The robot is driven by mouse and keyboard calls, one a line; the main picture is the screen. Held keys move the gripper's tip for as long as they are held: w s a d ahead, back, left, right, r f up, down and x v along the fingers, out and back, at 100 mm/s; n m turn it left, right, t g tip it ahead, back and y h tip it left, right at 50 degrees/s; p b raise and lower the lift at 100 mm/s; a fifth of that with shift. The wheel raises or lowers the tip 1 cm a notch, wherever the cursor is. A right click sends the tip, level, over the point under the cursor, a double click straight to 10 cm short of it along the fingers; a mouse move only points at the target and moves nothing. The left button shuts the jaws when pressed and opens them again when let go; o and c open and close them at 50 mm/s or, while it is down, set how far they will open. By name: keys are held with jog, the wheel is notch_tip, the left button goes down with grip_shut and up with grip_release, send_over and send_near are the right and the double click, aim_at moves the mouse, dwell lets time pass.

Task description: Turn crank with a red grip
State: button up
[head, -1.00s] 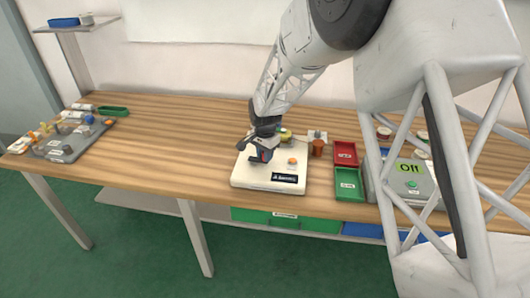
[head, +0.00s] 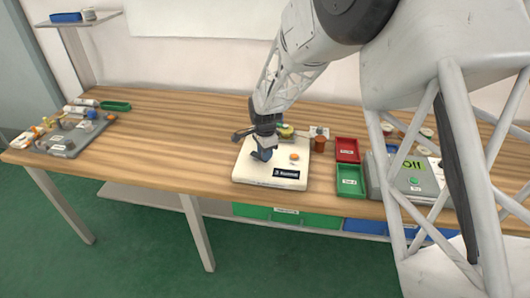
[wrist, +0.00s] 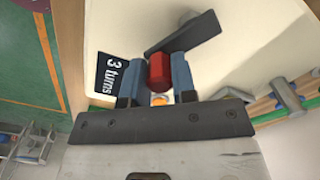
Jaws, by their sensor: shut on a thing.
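The red crank grip (wrist: 158,71) sits between the two blue-and-black fingers of my gripper (wrist: 157,75) in the wrist view. My gripper is shut on it. A dark grey crank arm (wrist: 187,33) lies just beyond the grip, over the white device. In the head view my gripper (head: 263,154) is low over the white device (head: 246,173) on the bench, and the red grip is hidden there. The device has an orange button (head: 294,156) and a black label (wrist: 112,75) that reads "3 turns" in the wrist view.
A red tray (head: 347,150) and a green tray (head: 350,187) stand right of the device. A grey board (head: 68,140) with small parts is far left. The bench between is clear.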

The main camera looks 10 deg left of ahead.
jog(key=o, duration=0.9)
jog(key=shift+o, duration=0.2)
jog(key=shift+r, duration=3.9)
